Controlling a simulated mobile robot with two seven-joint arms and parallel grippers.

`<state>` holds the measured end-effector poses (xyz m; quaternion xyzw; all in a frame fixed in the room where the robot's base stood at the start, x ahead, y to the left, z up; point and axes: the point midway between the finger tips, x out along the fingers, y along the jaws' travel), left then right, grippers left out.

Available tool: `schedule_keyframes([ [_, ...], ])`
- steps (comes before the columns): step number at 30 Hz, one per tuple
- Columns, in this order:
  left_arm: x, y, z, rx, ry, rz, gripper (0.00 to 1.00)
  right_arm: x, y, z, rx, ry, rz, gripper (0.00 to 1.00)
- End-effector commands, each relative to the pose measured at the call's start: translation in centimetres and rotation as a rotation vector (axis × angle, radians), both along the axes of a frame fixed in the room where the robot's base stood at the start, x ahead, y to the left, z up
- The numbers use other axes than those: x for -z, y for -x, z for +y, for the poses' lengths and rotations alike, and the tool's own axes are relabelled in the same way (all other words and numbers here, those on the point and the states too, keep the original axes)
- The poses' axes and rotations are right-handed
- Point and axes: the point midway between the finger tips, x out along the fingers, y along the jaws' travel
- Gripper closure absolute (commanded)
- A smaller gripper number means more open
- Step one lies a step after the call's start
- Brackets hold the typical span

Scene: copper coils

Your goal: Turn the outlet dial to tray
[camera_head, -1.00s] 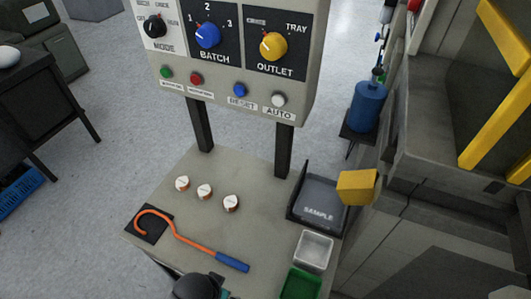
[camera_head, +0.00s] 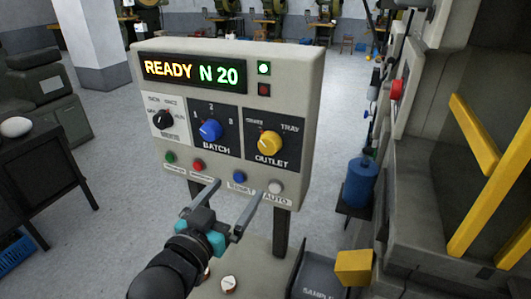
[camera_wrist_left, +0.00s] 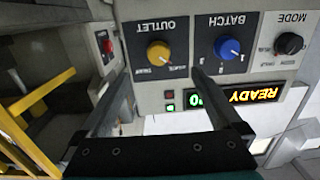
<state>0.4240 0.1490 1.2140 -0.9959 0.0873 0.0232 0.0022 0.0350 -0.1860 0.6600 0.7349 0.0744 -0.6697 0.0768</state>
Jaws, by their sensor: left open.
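The yellow outlet dial (camera_head: 270,143) is on the lower right of the panel. Its pointer mark faces up-left, toward a label too blurred to read, and away from the TRAY label (camera_head: 290,129) at its upper right. My left gripper (camera_head: 237,189) is open and empty, in front of the panel's lower part, below and left of the outlet dial. In the left wrist view the panel appears upside down; the outlet dial (camera_wrist_left: 160,54) shows beyond the gap between the open fingers (camera_wrist_left: 160,76), apart from them. My right gripper is out of view.
The blue batch dial (camera_head: 210,130) and black mode dial (camera_head: 163,119) are left of the outlet dial. Several push buttons, including the white AUTO button (camera_head: 275,187), line the panel's bottom. The display (camera_head: 194,73) reads READY N 20. A yellow-barred machine stands right.

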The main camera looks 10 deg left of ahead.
Motion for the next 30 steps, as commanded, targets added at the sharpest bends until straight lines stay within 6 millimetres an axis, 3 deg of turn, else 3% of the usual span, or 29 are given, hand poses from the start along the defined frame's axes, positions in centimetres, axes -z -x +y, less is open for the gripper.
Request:
schedule_keyframes([
  [3,-0.9,-0.3,-0.2,0.016,0.007,-0.041,0.01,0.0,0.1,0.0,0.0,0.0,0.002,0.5],
  [11,-1.2,-2.2,-0.6,0.018,0.011,-0.049,0.01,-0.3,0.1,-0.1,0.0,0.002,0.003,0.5],
  [30,-1.2,-11.6,-2.4,0.017,0.009,-0.047,0.01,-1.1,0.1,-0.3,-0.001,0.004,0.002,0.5],
])
